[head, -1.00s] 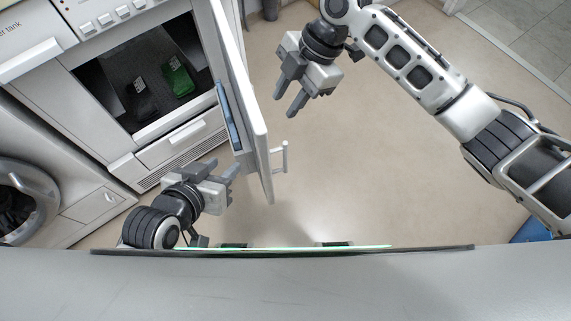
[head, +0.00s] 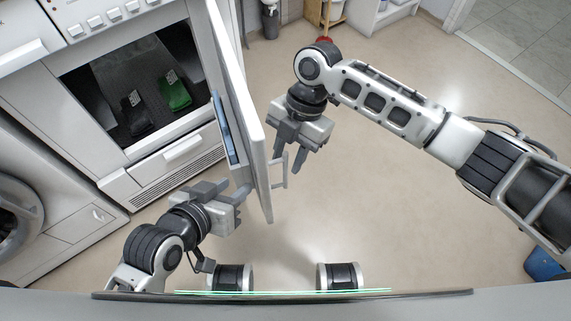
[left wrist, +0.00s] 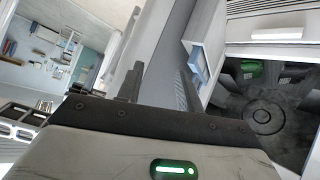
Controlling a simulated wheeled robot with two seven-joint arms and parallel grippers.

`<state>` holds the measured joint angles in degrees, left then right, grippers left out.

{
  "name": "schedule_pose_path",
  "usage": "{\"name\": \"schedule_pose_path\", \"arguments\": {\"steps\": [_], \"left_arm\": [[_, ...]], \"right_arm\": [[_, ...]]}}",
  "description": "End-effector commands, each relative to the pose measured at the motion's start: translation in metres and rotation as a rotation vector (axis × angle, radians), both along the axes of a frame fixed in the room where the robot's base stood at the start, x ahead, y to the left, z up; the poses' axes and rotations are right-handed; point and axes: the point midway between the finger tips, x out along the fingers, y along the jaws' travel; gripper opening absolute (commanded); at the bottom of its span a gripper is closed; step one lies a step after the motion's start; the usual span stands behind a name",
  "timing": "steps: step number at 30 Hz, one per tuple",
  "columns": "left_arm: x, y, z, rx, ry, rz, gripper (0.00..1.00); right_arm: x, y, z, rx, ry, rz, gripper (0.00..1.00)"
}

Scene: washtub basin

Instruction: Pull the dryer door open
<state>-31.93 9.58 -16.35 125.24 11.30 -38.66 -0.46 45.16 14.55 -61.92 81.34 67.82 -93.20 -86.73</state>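The dryer door (head: 241,105) stands swung wide open, edge-on to the head view, with a bar handle (head: 280,170) on its outer face at the right. The dryer's dark opening (head: 150,85) shows to its left. My left gripper (head: 243,192) is open and empty at the lower end of the door, on its inner side. In the left wrist view the fingers (left wrist: 160,82) are apart, with the pale door (left wrist: 205,40) just beyond them. Contact is unclear. My right gripper (head: 288,162) is open on the outer side, close to the handle. Whether it touches the handle is unclear.
A green item (head: 175,93) and a dark item (head: 134,116) lie inside the dryer. A front-loading washer (head: 50,225) stands at lower left. The floor (head: 400,225) to the right is clear. A blue bin (head: 543,263) stands at far right.

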Motion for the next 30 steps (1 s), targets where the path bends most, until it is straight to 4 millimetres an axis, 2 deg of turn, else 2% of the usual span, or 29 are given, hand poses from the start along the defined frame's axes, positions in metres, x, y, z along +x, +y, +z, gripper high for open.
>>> {"name": "schedule_pose_path", "arguments": {"steps": [1, 6, 16, 17, 20, 30], "left_arm": [[0.001, -0.001, 0.000, -0.004, -0.012, 0.000, 0.36], [0.003, -0.002, 0.004, -0.012, -0.030, 0.001, 0.36], [0.000, -0.004, 0.006, -0.018, -0.036, -0.003, 0.36], [0.000, -0.004, 0.005, -0.017, -0.035, -0.004, 0.36], [-0.002, -0.004, 0.005, -0.016, -0.032, -0.004, 0.36], [-0.002, -0.003, 0.005, -0.014, -0.026, -0.006, 0.36]], "right_arm": [[-0.003, 0.002, -0.009, 0.000, 0.002, 0.000, 0.33], [-0.007, 0.006, -0.022, 0.001, -0.001, 0.001, 0.33], [-0.008, 0.007, -0.025, 0.001, -0.001, 0.000, 0.33], [-0.008, 0.007, -0.024, 0.001, -0.001, 0.000, 0.30], [-0.008, 0.007, -0.024, 0.001, -0.001, 0.000, 0.02], [-0.007, -0.001, -0.024, -0.001, 0.001, -0.001, 0.00]]}}
